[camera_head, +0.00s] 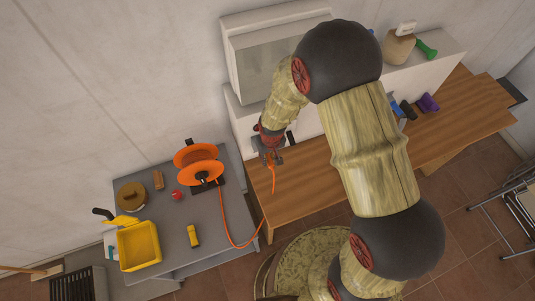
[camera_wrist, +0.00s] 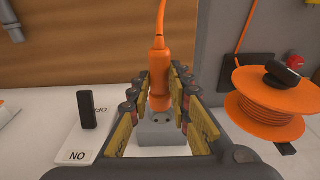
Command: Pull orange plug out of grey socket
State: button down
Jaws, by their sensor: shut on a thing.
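My gripper (camera_wrist: 161,92) is shut on the orange plug (camera_wrist: 160,72), with a finger on each side of it. The orange cable (camera_wrist: 161,22) rises from the plug's far end. The grey socket (camera_wrist: 150,135) is just below the plug, between the fingers. Dark holes show on its face near the plug's end, and the plug looks apart from it, though the gap is small. In the head view my gripper (camera_head: 270,157) is at the left end of the wooden bench, with the cable (camera_head: 274,180) hanging below it. The socket is hidden there.
An orange cable reel (camera_head: 198,165) stands on the grey table (camera_head: 220,235), with its cord looping toward the bench (camera_head: 300,190). A black switch (camera_wrist: 88,109) on a white plate is left of the socket. A yellow tray (camera_head: 139,246) is on the grey table.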

jog(key=shift+s+d, duration=0.25)
jog(key=shift+s, duration=0.55)
